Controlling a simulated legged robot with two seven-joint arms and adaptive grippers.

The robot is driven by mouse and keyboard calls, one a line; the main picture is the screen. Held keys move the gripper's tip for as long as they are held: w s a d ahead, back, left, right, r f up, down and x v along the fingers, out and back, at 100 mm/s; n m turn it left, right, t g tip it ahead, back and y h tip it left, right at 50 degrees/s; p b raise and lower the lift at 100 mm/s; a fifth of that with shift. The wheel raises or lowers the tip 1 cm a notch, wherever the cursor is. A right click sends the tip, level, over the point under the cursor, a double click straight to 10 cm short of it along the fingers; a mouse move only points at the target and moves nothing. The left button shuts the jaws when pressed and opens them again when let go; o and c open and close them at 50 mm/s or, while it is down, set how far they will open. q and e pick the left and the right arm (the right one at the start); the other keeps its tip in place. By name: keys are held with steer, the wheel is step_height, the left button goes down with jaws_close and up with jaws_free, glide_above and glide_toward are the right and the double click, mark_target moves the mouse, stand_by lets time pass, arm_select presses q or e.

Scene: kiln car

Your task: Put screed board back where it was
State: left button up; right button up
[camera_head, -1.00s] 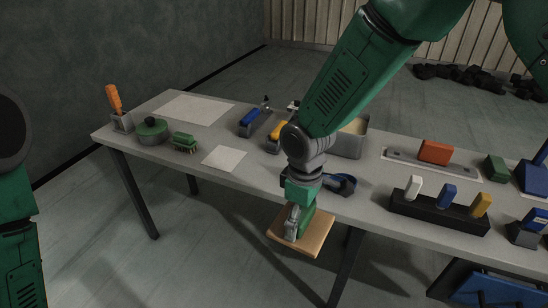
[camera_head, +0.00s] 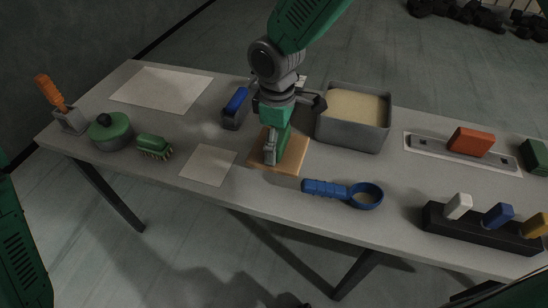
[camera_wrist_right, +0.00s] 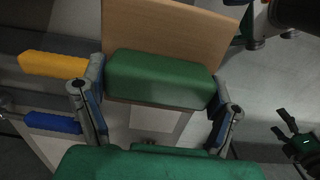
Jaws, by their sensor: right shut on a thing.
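The screed board is a tan wooden board (camera_head: 293,156) with a green block handle. My right gripper (camera_head: 271,150) is shut on the handle, and the board hangs under it over the table, left of the grey bin. I cannot tell whether it touches the tabletop. In the right wrist view the green handle (camera_wrist_right: 160,80) sits between the fingers of my right gripper (camera_wrist_right: 158,102), with the board (camera_wrist_right: 170,35) behind it. My left gripper (camera_wrist_right: 292,138) shows small at the right edge of that view, its fingers apart and empty. In the head view it is out of sight.
The sand-filled grey bin (camera_head: 350,141) stands right of the board, a blue ring-shaped tool (camera_head: 326,188) in front. A small pale sheet (camera_head: 208,165) and green brush (camera_head: 155,147) lie left. A blue-handled tool (camera_head: 236,104) stands behind-left. A black rack (camera_head: 470,227) is front right.

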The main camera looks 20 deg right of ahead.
steer(key=f, duration=0.1)
steer(key=a+f, duration=0.1)
steer(key=f, duration=0.2)
steer(key=shift+a+f, duration=0.1)
steer(key=shift+a, duration=0.15)
steer(key=shift+a+f, duration=0.15)
steer(key=shift+f, duration=0.1)
steer(key=shift+a+f+b, duration=0.1)
steer(key=shift+f+b, duration=0.2)
steer(key=shift+f, duration=0.1)
steer(key=shift+d+f, duration=0.2)
steer(key=shift+f, duration=0.4)
steer(key=shift+d+f, duration=0.15)
steer(key=shift+f, duration=0.4)
steer(key=shift+d+f, duration=0.15)
steer(key=shift+d, duration=0.2)
steer(key=o, duration=0.9)
steer(key=shift+o, duration=0.7)
steer(key=shift+a, duration=0.45)
step_height(320, 180, up, 12)
steer(key=shift+f+p, duration=0.25)
steer(key=shift+p, duration=0.35)
arm_select(q)
steer(key=shift+s+a+r, duration=0.1)
steer(key=shift+s+a, duration=0.05)
steer(key=shift+a, duration=0.4)
arm_select(e)
steer(key=shift+r, duration=0.35)
arm_select(q)
steer(key=shift+d, duration=0.15)
